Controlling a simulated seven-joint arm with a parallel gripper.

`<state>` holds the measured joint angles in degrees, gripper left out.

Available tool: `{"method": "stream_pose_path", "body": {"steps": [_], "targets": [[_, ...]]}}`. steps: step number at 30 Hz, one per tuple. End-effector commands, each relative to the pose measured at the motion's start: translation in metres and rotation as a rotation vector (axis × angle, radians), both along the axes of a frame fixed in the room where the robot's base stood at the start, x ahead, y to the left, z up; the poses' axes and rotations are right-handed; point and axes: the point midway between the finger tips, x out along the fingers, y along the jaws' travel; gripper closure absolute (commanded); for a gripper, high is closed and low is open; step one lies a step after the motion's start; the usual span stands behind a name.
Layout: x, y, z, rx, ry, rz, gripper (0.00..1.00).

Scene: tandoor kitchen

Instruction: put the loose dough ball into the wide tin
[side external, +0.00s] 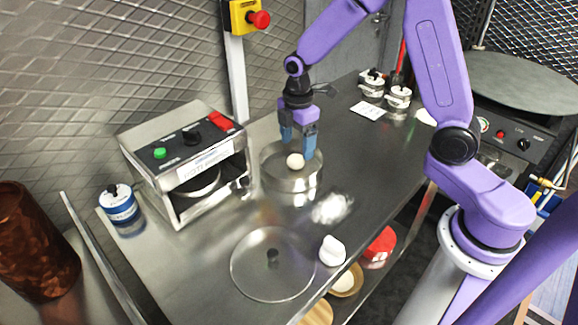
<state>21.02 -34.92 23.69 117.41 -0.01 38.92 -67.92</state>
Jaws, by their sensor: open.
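The wide tin (292,190) is a round, shallow metal pan on the steel counter, right of the boxy machine. The pale dough ball (295,161) shows within the tin's rim, toward its upper right part. My gripper (298,147) points down over the tin, with its blue fingers apart on either side and just above the ball. It is open. From this one view I cannot tell whether the ball touches a finger or rests on the tin's floor.
A boxy press (185,160) stands left of the tin. A clear round lid (250,282) with a dark knob and a white lump (332,250) lie in front. Flour (332,207) is scattered between. Small jars (398,98) stand at the back, and a blue-banded jar (119,207) at left.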

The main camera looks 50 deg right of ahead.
Motion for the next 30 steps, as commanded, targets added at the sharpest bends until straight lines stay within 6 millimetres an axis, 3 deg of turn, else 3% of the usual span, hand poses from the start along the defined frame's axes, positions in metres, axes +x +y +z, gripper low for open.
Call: {"method": "stream_pose_path", "body": {"steps": [7, 21, 30], "targets": [[0.001, 0.000, 0.024, 0.001, -0.005, -0.001, 0.21], [0.001, 0.000, 0.122, 0.001, -0.006, 0.000, 0.21], [0.001, 0.000, 0.166, 0.001, -0.003, 0.000, 0.21]]}}
